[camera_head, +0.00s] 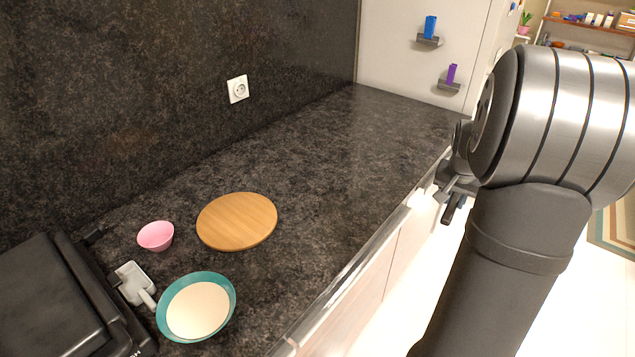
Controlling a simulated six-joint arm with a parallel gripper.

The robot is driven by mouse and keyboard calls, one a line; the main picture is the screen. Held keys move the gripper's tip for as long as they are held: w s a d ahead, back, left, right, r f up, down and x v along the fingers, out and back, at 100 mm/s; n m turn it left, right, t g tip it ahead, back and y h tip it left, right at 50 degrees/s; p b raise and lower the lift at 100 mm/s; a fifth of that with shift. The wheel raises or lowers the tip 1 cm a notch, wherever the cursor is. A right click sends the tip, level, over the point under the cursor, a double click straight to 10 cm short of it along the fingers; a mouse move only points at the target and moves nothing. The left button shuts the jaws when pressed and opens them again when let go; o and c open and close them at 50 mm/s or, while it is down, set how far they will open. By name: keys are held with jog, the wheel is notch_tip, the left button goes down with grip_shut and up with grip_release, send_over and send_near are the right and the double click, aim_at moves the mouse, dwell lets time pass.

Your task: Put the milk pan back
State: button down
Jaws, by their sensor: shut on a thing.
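My gripper (455,205) is at the right, by the front edge of the worktop, partly hidden behind my own arm. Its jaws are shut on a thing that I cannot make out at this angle. I cannot pick out the milk pan for certain. A teal round dish or pan (231,312) with a cream inside stands at the front left of the worktop, well away from my gripper. A small whitish square piece with a short handle (132,280) lies beside it, its handle end close to the teal rim.
A round wooden board (237,221) and a pink bowl (156,236) are on the dark worktop (340,170). A black appliance (50,300) fills the left corner. Small wall shelves hold a blue item (430,27) and a purple item (451,74). The worktop's far right is clear.

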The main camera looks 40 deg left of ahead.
jog(key=s+a+r+n+y, duration=0.1)
jog(key=s+a+r+n, duration=0.4)
jog(key=a, duration=0.4)
jog(key=s+a+r+n+y, duration=0.1)
jog(key=s+a+r+n, duration=0.2)
jog(key=s+a, duration=0.6)
jog(key=shift+g, duration=0.5)
jog(key=shift+s+a+f, duration=0.45)
jog(key=shift+a+f, duration=1.4)
jog(key=shift+a, duration=0.2)
jog(key=shift+s+a+f, duration=0.4)
jog(key=shift+a+f, duration=1.4)
jog(key=shift+a, duration=0.2)
jog(key=shift+s+a+f, duration=0.45)
jog(key=shift+a+f, duration=1.4)
jog(key=shift+a, duration=0.2)
jog(key=c, duration=1.6)
grip_release()
jog(key=shift+f, duration=0.15)
jog(key=shift+c, duration=0.2)
jog(key=o, duration=0.4)
